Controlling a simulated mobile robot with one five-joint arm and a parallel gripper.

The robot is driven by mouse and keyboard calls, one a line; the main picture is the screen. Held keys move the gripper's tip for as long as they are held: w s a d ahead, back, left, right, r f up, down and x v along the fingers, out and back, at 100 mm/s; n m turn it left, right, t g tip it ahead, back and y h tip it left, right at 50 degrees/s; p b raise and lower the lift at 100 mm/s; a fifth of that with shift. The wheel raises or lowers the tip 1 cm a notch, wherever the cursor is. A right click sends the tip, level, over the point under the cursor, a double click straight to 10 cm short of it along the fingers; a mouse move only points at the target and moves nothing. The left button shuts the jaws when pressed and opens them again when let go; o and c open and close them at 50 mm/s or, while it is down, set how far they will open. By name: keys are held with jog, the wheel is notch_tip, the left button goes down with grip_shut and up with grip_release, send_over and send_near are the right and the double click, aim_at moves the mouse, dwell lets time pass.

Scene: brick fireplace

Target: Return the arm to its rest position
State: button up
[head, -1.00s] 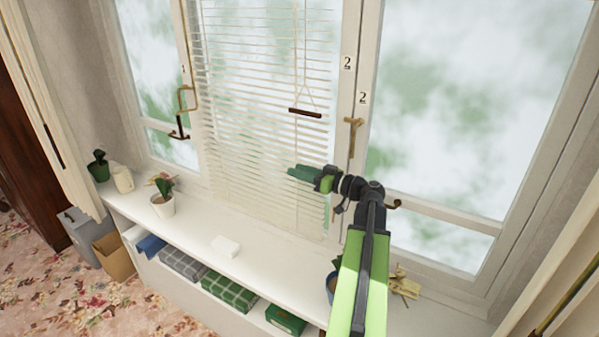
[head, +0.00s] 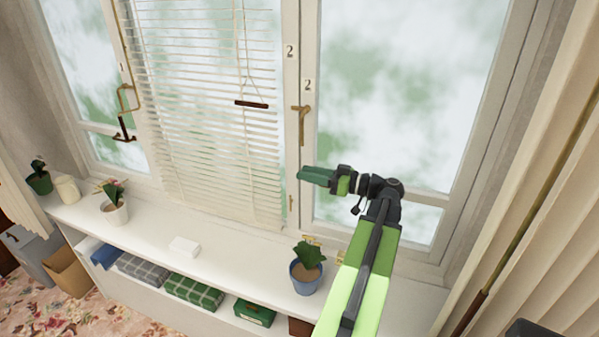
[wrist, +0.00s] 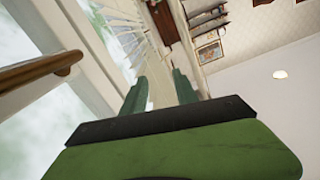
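My gripper (head: 316,176) is held out in front of the window in the head view, pointing left, above the white sill. Its two green fingers stand apart with nothing between them in the wrist view (wrist: 160,88), so it is open and empty. My green and black arm is extended up from the bottom of the head view. A brass window handle (head: 302,122) is on the frame just above the gripper in the picture. The gap between gripper and window is hard to judge.
White blinds (head: 205,110) hang left of the gripper. Below, the white sill (head: 225,258) bears a blue pot (head: 306,279) with a plant, close to my arm, and a white pot (head: 115,212). A curtain (head: 515,170) hangs at right. A brown bar (wrist: 40,72) is near the wrist camera.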

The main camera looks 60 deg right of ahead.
dwell(0.4)
jog(key=w+a+f+n+g+y, duration=0.2)
jog(key=w+a+n+g+y, duration=0.4)
jog(key=w+a, duration=1.6)
jog(key=w+a+f+n+g+y, duration=0.2)
jog(key=a+f+g, duration=0.15)
jog(key=a, duration=1.25)
jog(key=s+a+f+g+h, duration=0.2)
jog(key=a+f+g+h, duration=0.15)
jog(key=a+f, duration=0.55)
jog(key=s+a+f+g+h, duration=0.15)
jog(key=a+f+g, duration=0.3)
jog(key=a, duration=0.85)
jog(key=s+d+f+m+h, duration=0.1)
jog(key=d+f+m+h, duration=0.4)
jog(key=d+m+h, duration=0.2)
jog(key=shift+s+d+m, duration=0.35)
jog(key=shift+d+m, duration=0.45)
jog(key=shift+d, duration=0.2)
